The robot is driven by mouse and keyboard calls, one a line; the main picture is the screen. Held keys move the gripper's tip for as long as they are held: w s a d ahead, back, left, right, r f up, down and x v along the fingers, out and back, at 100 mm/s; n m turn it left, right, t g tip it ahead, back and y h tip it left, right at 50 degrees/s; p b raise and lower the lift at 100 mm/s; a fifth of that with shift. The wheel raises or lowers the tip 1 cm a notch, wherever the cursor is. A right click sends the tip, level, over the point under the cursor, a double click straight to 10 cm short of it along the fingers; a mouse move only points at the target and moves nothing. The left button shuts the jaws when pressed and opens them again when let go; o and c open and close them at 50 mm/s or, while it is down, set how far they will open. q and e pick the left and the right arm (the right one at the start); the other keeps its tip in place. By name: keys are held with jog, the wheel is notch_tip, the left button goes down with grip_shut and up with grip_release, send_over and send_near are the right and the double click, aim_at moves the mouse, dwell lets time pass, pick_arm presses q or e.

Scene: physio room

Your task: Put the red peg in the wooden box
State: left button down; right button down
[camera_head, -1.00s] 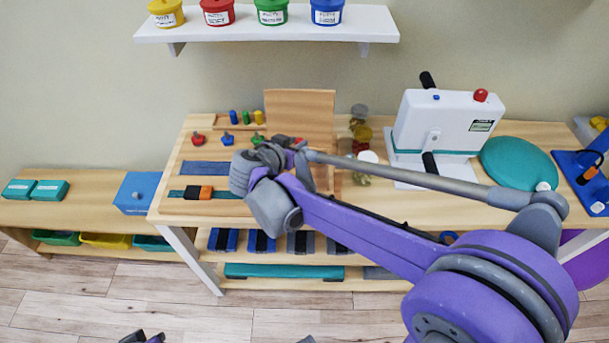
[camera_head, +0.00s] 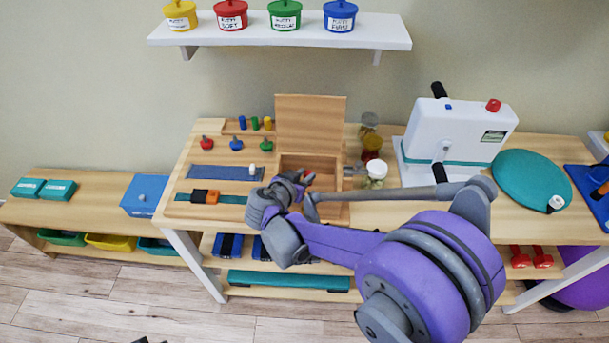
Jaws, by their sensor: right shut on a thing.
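The wooden box (camera_head: 328,163) stands on the table with its lid (camera_head: 310,122) raised upright at the back. My right gripper (camera_head: 304,180) is at the front of the box opening and partly covers it. It is shut on the red peg (camera_head: 309,177), of which only a small red part shows. I cannot tell whether the peg is above the opening or inside it. A dark sliver at the bottom edge may be my left gripper; its fingers cannot be made out.
Left of the box are blue, yellow and green pegs (camera_head: 254,123), knobbed pieces (camera_head: 236,144) and an orange-black block (camera_head: 205,196). Jars (camera_head: 376,170) stand close to its right. A white hand-crank machine (camera_head: 455,135) and teal cushion (camera_head: 530,178) lie farther right. A shelf (camera_head: 280,33) hangs above.

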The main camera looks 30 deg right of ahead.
jog(key=shift+f, duration=0.1)
jog(key=c, duration=0.7)
grip_release()
jog(key=shift+s+a+r, duration=0.1)
jog(key=shift+r, duration=0.15)
jog(key=v, duration=1.1)
jog(key=shift+s+a+p, duration=0.15)
jog(key=shift+a+p, duration=0.15)
jog(key=shift+a, duration=0.05)
